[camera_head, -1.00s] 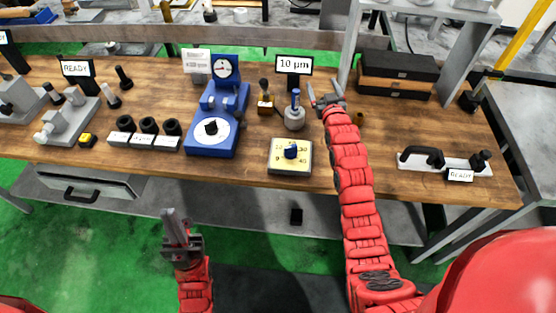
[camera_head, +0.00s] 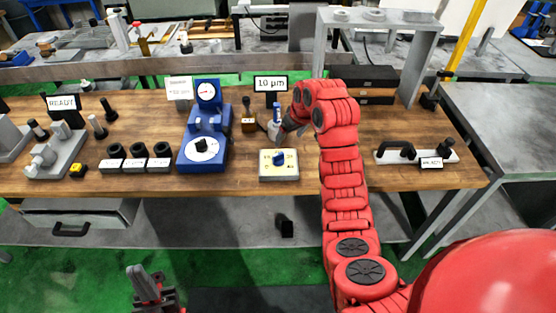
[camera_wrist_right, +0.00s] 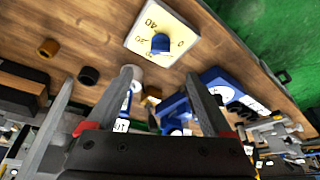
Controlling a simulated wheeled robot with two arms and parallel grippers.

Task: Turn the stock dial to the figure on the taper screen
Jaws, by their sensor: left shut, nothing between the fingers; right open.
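The stock dial (camera_head: 265,174) is a cream square plate with a blue knob (camera_head: 279,159) and printed figures, near the table's front edge. It shows upside down in the right wrist view (camera_wrist_right: 137,39), where "40" is legible; I cannot tell the knob's setting. The taper screen (camera_head: 271,84) behind it reads "10 µm". My right gripper (camera_wrist_right: 160,76) is open and empty, with the dial beyond its fingertips in the wrist view; the head view mostly hides it behind my arm. My left gripper (camera_head: 141,275) is shut and empty, low in front of the table.
A blue instrument (camera_head: 192,160) with a gauge and a white round dial stands left of the stock dial. Black rings (camera_head: 138,150) lie further left. A handled white plate (camera_head: 430,155) lies right.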

